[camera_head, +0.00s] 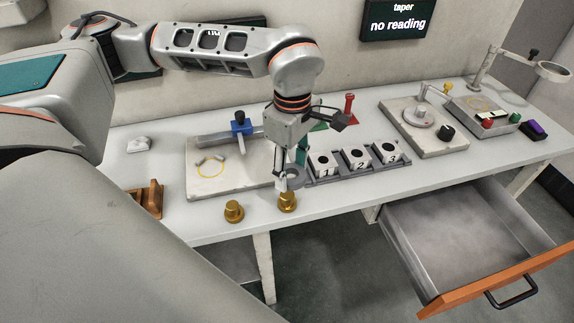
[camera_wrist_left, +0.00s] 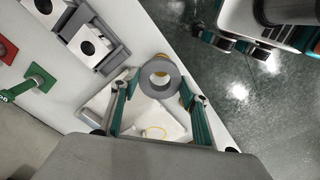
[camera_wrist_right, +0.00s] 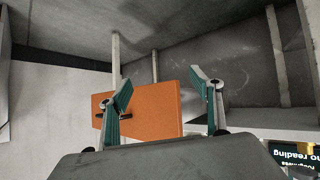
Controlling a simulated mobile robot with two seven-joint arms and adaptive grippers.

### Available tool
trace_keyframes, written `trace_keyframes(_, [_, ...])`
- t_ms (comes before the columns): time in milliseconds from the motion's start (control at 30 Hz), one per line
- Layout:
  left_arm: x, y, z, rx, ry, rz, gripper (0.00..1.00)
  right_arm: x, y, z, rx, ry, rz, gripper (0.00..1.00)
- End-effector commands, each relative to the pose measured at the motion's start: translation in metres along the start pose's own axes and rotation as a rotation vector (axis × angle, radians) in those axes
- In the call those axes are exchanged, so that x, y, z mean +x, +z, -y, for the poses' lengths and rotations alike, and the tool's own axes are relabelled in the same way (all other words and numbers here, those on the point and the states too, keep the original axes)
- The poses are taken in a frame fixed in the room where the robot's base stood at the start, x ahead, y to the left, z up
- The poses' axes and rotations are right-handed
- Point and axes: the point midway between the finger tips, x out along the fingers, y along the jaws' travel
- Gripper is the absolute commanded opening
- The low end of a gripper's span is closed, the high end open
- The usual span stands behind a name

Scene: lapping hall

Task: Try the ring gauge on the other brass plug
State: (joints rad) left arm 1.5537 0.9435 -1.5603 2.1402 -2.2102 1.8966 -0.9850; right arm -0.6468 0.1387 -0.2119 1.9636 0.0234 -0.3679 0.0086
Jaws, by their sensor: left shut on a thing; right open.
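The ring gauge (camera_head: 295,177) is a grey ring; it also shows in the left wrist view (camera_wrist_left: 146,81). My left gripper (camera_head: 285,180) is shut on it and holds it just above the right-hand brass plug (camera_head: 287,203). The left wrist view shows a bit of brass beyond the ring's rim; no brass shows in its hole. The other brass plug (camera_head: 234,212) stands upright on the bench to the left, apart from the ring. My right gripper (camera_wrist_right: 162,88) is open and empty in the right wrist view, with the orange drawer front beyond it. It is outside the head view.
A pale plate (camera_head: 215,183) with a yellow circle lies behind the plugs, a blue clamp (camera_head: 241,127) at its back. A grey rack holds numbered white blocks (camera_head: 355,158) to the right. A brown wooden stand (camera_head: 147,198) is at left. A drawer (camera_head: 470,245) stands open in front.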

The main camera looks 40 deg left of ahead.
Motion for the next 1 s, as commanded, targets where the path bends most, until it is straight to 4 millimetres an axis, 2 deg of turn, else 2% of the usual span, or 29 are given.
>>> trace_keyframes(100, [-0.003,-0.004,0.003,-0.179,0.001,-0.001,0.21,-0.001,0.000,0.000,0.000,-0.001,0.002,0.64])
trace_keyframes(300, [-0.004,-0.007,0.005,-0.330,0.003,-0.003,0.21,-0.001,0.001,0.001,0.001,-0.002,0.004,0.64])
trace_keyframes(567, [0.003,-0.008,0.005,-0.345,0.003,-0.004,0.21,0.001,0.007,0.002,0.000,-0.003,0.007,0.64])
trace_keyframes(1000, [0.034,-0.008,0.006,-0.343,0.000,-0.004,0.21,0.010,0.027,0.002,-0.013,0.001,0.023,0.64])
